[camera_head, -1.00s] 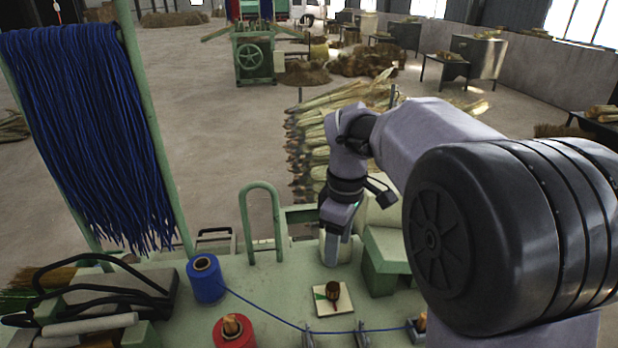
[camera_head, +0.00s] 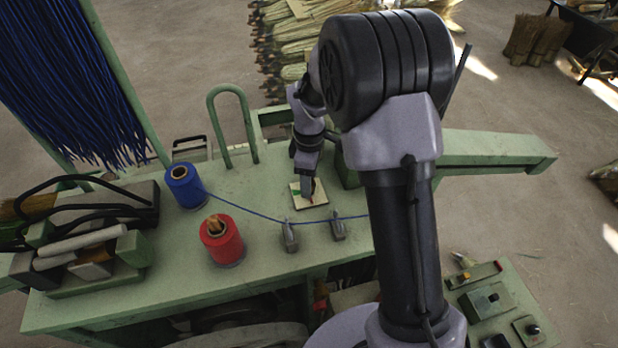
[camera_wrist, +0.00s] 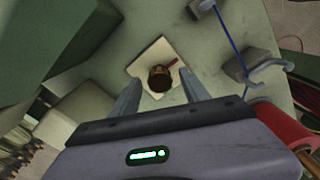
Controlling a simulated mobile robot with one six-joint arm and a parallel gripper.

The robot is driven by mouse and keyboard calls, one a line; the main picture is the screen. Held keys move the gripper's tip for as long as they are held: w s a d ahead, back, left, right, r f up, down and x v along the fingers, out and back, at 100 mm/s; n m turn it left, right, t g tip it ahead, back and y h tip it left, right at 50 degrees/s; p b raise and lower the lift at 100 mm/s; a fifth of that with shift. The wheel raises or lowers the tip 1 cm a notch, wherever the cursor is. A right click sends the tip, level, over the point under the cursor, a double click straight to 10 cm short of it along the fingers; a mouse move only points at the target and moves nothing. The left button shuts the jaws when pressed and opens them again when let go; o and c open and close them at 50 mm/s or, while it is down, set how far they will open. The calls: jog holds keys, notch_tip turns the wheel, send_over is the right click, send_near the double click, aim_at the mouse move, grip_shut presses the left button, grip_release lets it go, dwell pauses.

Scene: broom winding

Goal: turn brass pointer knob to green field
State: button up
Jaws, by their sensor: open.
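The brass pointer knob (camera_wrist: 160,78) stands on a cream square plate (camera_wrist: 144,68) in the wrist view. A red mark shows beside the knob on the plate. My gripper (camera_wrist: 159,79) is open, with one finger on each side of the knob; whether they touch it I cannot tell. In the head view my gripper (camera_head: 307,194) reaches down over the plate (camera_head: 320,201) and hides the knob. The green field (camera_head: 296,191) shows at the plate's left side there. Which way the pointer faces is not clear.
A blue spool (camera_head: 184,186) and a red spool (camera_head: 221,240) stand left of the plate on the green bench (camera_head: 262,255). Blue cord runs past the plate's near side to two small metal posts (camera_head: 289,236). A green hoop (camera_head: 213,110) rises behind.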

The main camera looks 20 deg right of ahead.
jog(key=shift+f, duration=0.15)
grip_shut()
